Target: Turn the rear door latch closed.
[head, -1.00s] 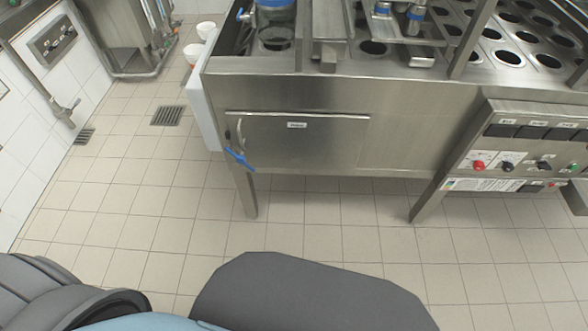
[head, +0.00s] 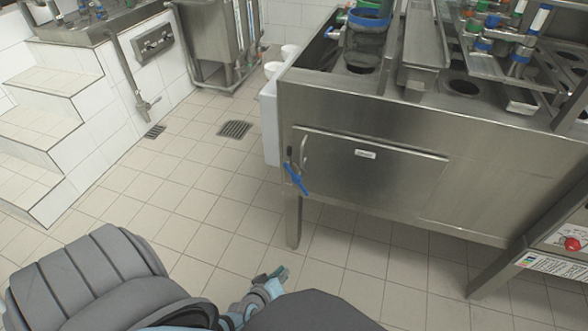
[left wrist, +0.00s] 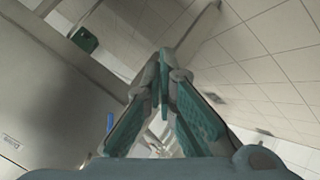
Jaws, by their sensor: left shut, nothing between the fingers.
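The rear door (head: 372,172) is a flat steel panel with a small white label, on the side of the steel machine. It looks flush with the panel around it. The blue latch handle (head: 296,179) sits at the door's left edge, slanting down to the right. My left gripper (head: 279,274) is shut and empty, low in front of the machine and apart from the latch. In the left wrist view its fingers (left wrist: 164,62) meet at the tips. A blue piece (left wrist: 110,121), apparently the latch handle, shows beside the left finger. My right gripper is not in view.
A curved door handle (head: 304,149) is just above the latch. A machine leg (head: 293,221) stands below it. A white bin (head: 269,123) hangs at the machine's left end. The tiled floor (head: 190,195) to the left is open, up to white steps (head: 40,130).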

